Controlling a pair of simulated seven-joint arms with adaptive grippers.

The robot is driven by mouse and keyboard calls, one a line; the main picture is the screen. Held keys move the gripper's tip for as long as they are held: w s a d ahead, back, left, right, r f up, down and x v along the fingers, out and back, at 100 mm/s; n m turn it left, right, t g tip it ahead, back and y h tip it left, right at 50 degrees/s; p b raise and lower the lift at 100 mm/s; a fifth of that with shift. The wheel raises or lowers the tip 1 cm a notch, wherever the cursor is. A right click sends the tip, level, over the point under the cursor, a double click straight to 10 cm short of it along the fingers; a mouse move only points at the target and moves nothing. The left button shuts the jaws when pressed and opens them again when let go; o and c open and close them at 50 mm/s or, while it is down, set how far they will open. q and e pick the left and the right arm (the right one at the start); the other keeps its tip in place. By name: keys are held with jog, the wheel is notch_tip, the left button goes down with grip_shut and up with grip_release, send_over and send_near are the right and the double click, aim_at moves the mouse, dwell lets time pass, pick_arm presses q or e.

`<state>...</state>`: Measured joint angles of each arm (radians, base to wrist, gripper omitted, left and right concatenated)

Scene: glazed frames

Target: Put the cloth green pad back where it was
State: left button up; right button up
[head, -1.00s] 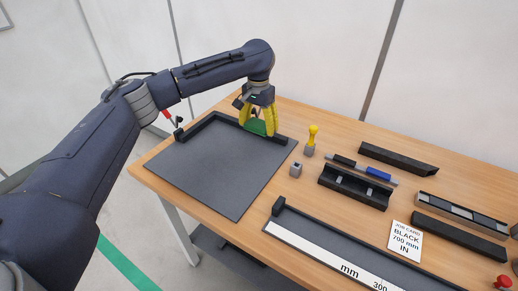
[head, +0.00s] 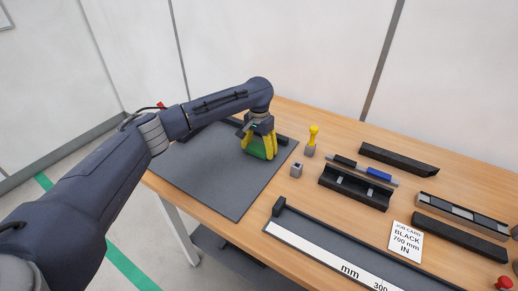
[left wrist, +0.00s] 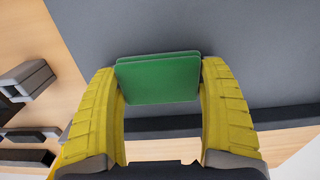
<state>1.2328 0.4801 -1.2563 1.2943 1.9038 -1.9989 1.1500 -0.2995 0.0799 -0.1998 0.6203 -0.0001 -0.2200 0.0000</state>
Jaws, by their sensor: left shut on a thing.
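The green cloth pad (head: 257,150) is held between the yellow fingers of my left gripper (head: 260,147), over the dark grey mat (head: 215,185) near its far right part. In the left wrist view the pad (left wrist: 158,80) shows as a flat green rectangle pinched between both fingers (left wrist: 160,95). I cannot tell whether the pad touches the mat. My right gripper is not in view.
A black raised edge (left wrist: 180,124) runs along the mat's far side. To the right are a small grey block (head: 297,169), a yellow-topped tool (head: 312,138), a black tray (head: 353,188), a marker (head: 378,174), a job card (head: 407,238) and a ruler (head: 330,257).

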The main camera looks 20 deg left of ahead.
aim_at(259, 147)
pick_arm(q)
jog(key=shift+f, duration=0.2)
jog(key=o, duration=1.1)
jog(key=shift+r, duration=0.15)
notch_tip(259, 147, up, 12)
